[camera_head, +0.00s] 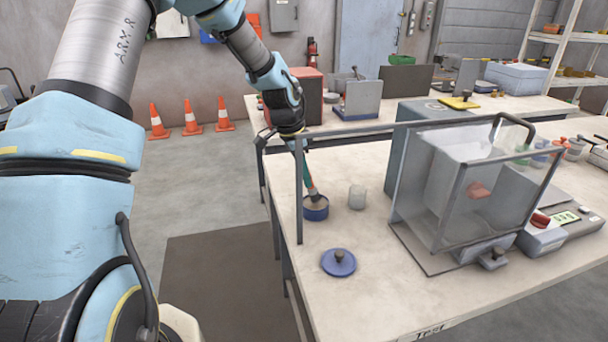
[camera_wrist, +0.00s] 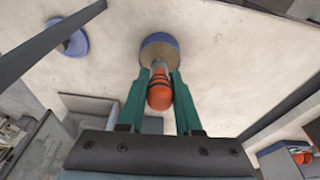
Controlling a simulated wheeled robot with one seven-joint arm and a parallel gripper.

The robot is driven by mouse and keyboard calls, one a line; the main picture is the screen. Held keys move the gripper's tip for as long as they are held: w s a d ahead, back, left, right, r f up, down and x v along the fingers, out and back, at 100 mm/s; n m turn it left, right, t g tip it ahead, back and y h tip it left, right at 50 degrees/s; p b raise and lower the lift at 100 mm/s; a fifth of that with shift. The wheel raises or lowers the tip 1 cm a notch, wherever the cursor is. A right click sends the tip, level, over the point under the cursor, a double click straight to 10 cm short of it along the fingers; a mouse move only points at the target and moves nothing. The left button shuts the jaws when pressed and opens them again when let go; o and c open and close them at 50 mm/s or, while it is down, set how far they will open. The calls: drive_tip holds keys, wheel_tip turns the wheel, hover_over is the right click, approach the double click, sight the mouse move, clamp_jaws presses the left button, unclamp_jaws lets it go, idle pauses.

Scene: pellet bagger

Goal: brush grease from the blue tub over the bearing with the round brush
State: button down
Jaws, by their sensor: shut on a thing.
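The blue tub (camera_head: 316,212) stands open on the near bench, close to its left edge. My gripper (camera_head: 308,178) is above it, pointing down, with the round brush (camera_head: 314,194) between its green fingers. In the wrist view my gripper (camera_wrist: 160,84) is shut on the brush's orange, black-banded handle (camera_wrist: 160,97). The brush head reaches down to or into the tub (camera_wrist: 160,42); its tip is hidden. The tub's content looks brownish. A blue lid with a dark knob (camera_head: 338,263) lies on the bench nearer to me. I cannot make out the bearing for certain.
A grey cup (camera_head: 357,197) stands just right of the tub. A dark metal frame (camera_head: 299,195) rises close beside my gripper and spans to a clear guard (camera_head: 490,190) over a machine at right. A bare bench area lies around the lid.

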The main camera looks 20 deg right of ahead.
drive_tip(key=shift+f, duration=0.5)
idle(1.2)
drive_tip(key=shift+r, duration=0.1)
drive_tip(key=shift+d+p+v, duration=0.25)
drive_tip(key=shift+p+v, duration=0.45)
drive_tip(key=shift+v, duration=0.4)
drive_tip(key=shift+d+p+v, duration=0.25)
drive_tip(key=shift+p+v, duration=0.45)
drive_tip(key=shift+v, duration=0.45)
drive_tip(key=shift+d+p+v, duration=0.25)
drive_tip(key=shift+p+v, duration=0.45)
drive_tip(key=shift+v, duration=0.4)
drive_tip(key=shift+s+r, duration=0.1)
drive_tip(key=shift+r, duration=0.1)
